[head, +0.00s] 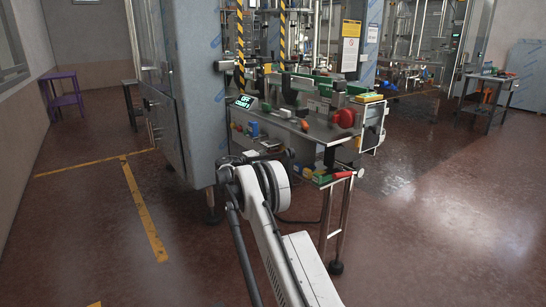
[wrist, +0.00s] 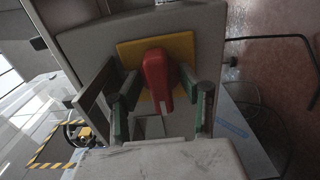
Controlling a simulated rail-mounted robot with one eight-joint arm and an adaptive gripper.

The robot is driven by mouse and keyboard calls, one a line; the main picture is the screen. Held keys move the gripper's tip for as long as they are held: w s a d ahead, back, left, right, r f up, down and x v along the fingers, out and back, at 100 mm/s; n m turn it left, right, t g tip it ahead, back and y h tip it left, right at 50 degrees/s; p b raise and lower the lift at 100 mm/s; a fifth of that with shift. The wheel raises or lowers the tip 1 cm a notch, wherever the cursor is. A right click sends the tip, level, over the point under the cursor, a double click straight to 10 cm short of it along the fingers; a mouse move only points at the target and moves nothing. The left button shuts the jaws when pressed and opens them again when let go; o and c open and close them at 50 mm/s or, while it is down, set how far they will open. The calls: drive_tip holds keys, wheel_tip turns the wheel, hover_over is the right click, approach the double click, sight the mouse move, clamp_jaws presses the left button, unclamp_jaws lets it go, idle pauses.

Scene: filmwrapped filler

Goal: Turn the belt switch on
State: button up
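In the wrist view a red rotary switch handle (wrist: 157,75) sits on a yellow plate (wrist: 186,50) on a grey panel (wrist: 95,42). The handle points toward the bottom of that picture. My gripper (wrist: 160,88) is open, with one finger on each side of the handle. Gaps show between handle and fingers, so no grip is visible. In the head view my arm reaches to the front of the machine; its end is dark and partly hidden by my own white joint. I cannot make out the red and yellow switch there.
A small display (head: 243,101) with green lettering, seemingly reading OFF, stands on the machine table (head: 310,130). A red round knob (head: 345,117) is at its right. A tall grey cabinet (head: 203,80) stands left of the table. Floor is open to the left and right.

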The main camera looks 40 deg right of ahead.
clamp_jaws()
drive_tip(key=m, duration=0.4)
drive_tip(key=shift+m, duration=0.3)
drive_tip(key=m, duration=0.4)
drive_tip(key=shift+m, duration=0.3)
drive_tip(key=m, duration=0.4)
drive_tip(key=shift+p, duration=0.35)
drive_tip(key=shift+m, duration=2.3)
